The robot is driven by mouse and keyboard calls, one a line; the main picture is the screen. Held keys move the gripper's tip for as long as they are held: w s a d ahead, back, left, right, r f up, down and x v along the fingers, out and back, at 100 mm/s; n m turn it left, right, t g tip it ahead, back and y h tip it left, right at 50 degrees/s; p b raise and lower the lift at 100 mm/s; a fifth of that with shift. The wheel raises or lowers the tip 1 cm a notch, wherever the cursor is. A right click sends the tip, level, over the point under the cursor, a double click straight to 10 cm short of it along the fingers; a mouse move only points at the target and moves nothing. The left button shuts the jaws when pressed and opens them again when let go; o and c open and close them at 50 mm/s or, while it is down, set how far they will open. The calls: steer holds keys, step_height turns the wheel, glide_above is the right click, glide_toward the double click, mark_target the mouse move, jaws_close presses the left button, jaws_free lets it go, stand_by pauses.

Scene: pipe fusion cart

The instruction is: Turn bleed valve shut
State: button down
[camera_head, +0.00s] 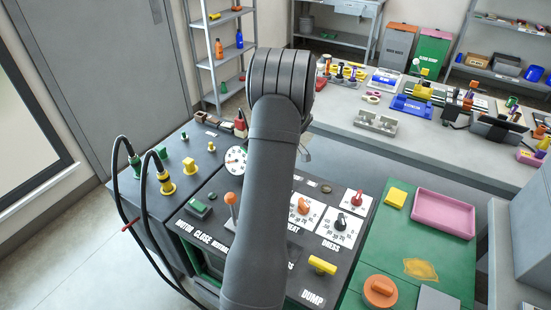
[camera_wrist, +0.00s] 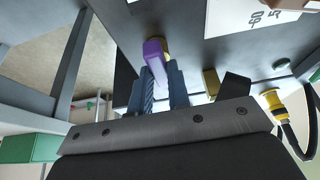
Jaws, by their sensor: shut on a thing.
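In the wrist view, a purple handle (camera_wrist: 154,50) sits by a yellow-brass fitting (camera_wrist: 166,47) on the dark panel; I take it for the bleed valve. My gripper (camera_wrist: 162,72) has its two blue-grey fingers closed on the purple handle. The fingertips hide part of the handle and its fitting, so its exact angle is hard to tell. In the head view, my arm covers the middle of the control panel, and the valve and fingers are hidden behind it.
The panel (camera_head: 190,232) carries an orange-topped lever (camera_head: 231,205), an orange knob (camera_head: 304,206), a black knob (camera_head: 342,222), a red knob (camera_head: 356,197) and a yellow DUMP handle (camera_head: 322,265). Black cables (camera_head: 131,222) loop at the left. A pink tray (camera_head: 444,212) lies at the right.

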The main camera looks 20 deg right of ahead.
steer(key=c, duration=1.4)
jaws_free()
steer(key=shift+o, duration=0.2)
steer(key=v, duration=1.7)
steer(key=shift+r, duration=0.25)
steer(key=shift+f, duration=0.1)
steer(key=x, duration=1.7)
steer(key=shift+f, duration=0.15)
